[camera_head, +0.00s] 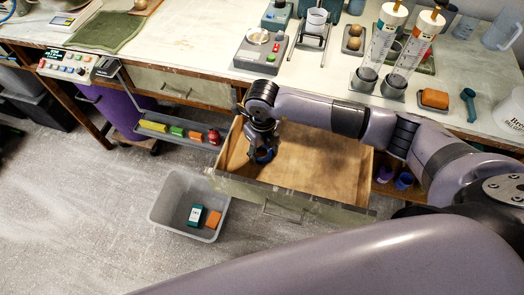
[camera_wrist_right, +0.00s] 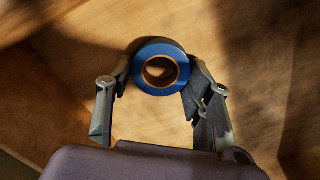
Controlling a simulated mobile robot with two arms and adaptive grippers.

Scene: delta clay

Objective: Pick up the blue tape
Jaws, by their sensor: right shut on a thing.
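The blue tape (camera_wrist_right: 160,84) is a blue roll with a brown core. In the right wrist view my right gripper (camera_wrist_right: 160,72) has one finger on each side of it and is shut on it. In the head view the tape (camera_head: 264,155) shows partly, below my right gripper (camera_head: 263,148), over the left part of the open wooden drawer (camera_head: 320,160). Whether the tape touches the drawer floor, I cannot tell. My left gripper is not in view.
The drawer's front panel (camera_head: 290,195) and side walls surround the gripper. A grey bin (camera_head: 165,205) with a green box and an orange block stands on the floor to the left. A narrow shelf (camera_head: 180,138) with small coloured items is beside the drawer. The worktop above is crowded.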

